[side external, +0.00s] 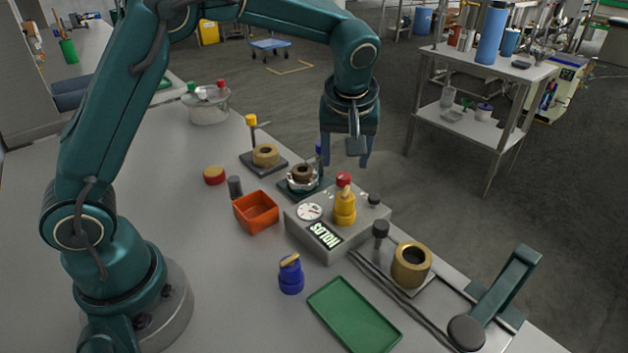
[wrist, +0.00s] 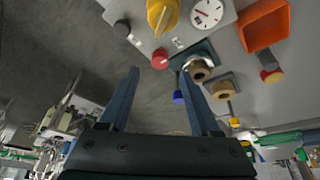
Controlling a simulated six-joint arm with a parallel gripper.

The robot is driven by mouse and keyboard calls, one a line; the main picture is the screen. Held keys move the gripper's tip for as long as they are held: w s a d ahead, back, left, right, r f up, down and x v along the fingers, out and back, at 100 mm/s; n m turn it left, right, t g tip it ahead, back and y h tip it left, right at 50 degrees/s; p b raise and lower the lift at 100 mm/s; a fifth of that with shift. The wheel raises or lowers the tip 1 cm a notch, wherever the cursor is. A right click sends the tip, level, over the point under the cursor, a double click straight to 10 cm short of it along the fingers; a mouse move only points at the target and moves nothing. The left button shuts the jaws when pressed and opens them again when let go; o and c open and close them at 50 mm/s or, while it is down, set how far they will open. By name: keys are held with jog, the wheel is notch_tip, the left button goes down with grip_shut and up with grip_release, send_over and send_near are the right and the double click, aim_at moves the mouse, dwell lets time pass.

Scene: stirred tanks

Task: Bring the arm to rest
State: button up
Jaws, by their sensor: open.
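My gripper (side external: 346,158) hangs pointing down from my bent arm, near the far edge of the bench and above the devices in the side view. Its two blue-grey fingers are apart with nothing between them. In the wrist view the open fingers (wrist: 158,74) show floor and part of the bench edge beyond them. A grey control box (side external: 325,235) with a dial, a lit display, a yellow knob and a red button lies below the gripper. I cannot tell the exact height between them.
Left of the box are an orange bin (side external: 256,213), a small stand with a brass ring (side external: 265,155) and a lidded pot (side external: 208,104). In front are a blue valve-like piece (side external: 291,275), a green tray (side external: 354,315) and a brass cup (side external: 411,265). A dark green lever (side external: 506,285) rises at right.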

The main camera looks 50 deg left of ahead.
jog(key=s+a+r+t+h, duration=0.1)
jog(key=s+r+t, duration=0.2)
jog(key=s+r, duration=0.6)
jog(key=s+d+f+m+h, duration=0.1)
jog(key=s+f+m, duration=0.1)
jog(key=s+m, duration=0.2)
jog(key=s+d+f+m+h, duration=0.1)
jog(key=s+f+m, duration=0.1)
jog(key=s+m, duration=0.3)
jog(key=s, duration=0.3)
jog(key=shift+d, duration=0.25)
